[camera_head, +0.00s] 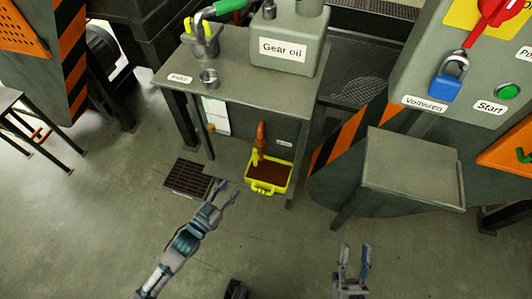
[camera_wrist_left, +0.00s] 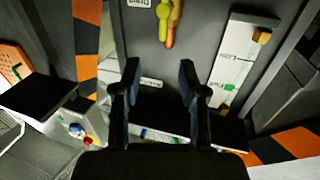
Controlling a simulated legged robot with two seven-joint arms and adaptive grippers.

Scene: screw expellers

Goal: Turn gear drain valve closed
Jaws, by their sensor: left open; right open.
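The drain valve (camera_head: 260,138), with a red-orange handle and a yellow part, is under the grey table above a yellow tray (camera_head: 268,189) of brown liquid. In the left wrist view a yellow and an orange elongated part, apparently the valve (camera_wrist_left: 172,25), show at the top, beyond my fingertips. My left gripper (camera_head: 226,188) is open and empty, in front and left of the tray, apart from the valve. It also shows open in the left wrist view (camera_wrist_left: 158,70). My right gripper (camera_head: 356,252) is open and empty, low and right of the tray.
A "Gear oil" tank (camera_head: 290,48) stands on the table (camera_head: 245,85). A floor grate (camera_head: 188,178) lies left of the tray. The front floor is clear.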

